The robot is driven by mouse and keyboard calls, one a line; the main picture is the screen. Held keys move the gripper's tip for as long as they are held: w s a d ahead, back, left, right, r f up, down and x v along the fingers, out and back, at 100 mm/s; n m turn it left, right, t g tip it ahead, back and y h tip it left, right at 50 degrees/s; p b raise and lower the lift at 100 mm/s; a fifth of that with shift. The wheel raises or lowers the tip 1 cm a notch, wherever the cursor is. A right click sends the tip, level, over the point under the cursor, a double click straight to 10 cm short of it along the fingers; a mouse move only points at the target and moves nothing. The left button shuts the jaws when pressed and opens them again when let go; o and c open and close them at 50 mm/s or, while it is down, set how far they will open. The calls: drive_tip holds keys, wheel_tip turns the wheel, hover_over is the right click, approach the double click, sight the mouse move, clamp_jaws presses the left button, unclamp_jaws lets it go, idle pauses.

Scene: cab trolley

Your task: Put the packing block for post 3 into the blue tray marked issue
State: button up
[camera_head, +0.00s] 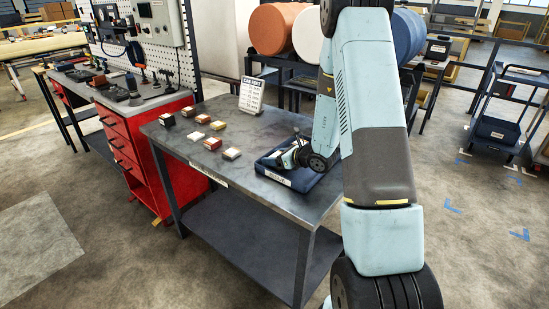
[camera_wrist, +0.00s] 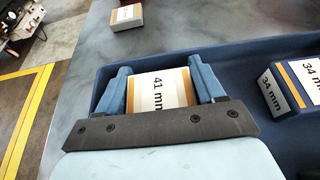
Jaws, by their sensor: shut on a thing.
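My gripper (camera_wrist: 160,80) is shut on a packing block (camera_wrist: 159,93) marked 41 mm, white with a tan band. It holds the block within the outline of the blue tray (camera_wrist: 225,52); I cannot tell whether the block touches the tray floor. A second block (camera_wrist: 300,88), marked 34 mm, is in the tray to the right. In the head view the blue tray (camera_head: 305,184) is at the right front of the grey table, and my gripper (camera_head: 292,156) is low over it, hiding the blocks there. A printed card (camera_head: 251,95) stands behind; its lines are too small to read.
Several blocks stand on the grey table (camera_head: 255,130) left of the tray, the nearest a pale one (camera_head: 231,153); one shows in the wrist view (camera_wrist: 127,16). A red drawer cabinet (camera_head: 120,135) is at the left.

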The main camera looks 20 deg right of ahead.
drive_tip(key=shift+f, duration=0.1)
drive_tip(key=o, duration=1.1)
drive_tip(key=v, duration=1.2)
drive_tip(key=s+a+r+n+g+y, duration=0.2)
drive_tip(key=s+a+r+n+g, duration=0.6)
drive_tip(key=s+a+r+n, duration=0.65)
drive_tip(key=s+d+r+n+t+h, duration=0.1)
drive_tip(key=s+d+r+n+h, duration=0.3)
drive_tip(key=s+n, duration=0.3)
drive_tip(key=s+d+r+n+t+h, duration=0.1)
drive_tip(key=s+d+r+n+h, duration=0.3)
drive_tip(key=s+r+n+h, duration=0.1)
drive_tip(key=shift+s+r+n+t+h, duration=0.4)
drive_tip(key=shift+s+r+n, duration=0.55)
drive_tip(key=shift+n, duration=0.2)
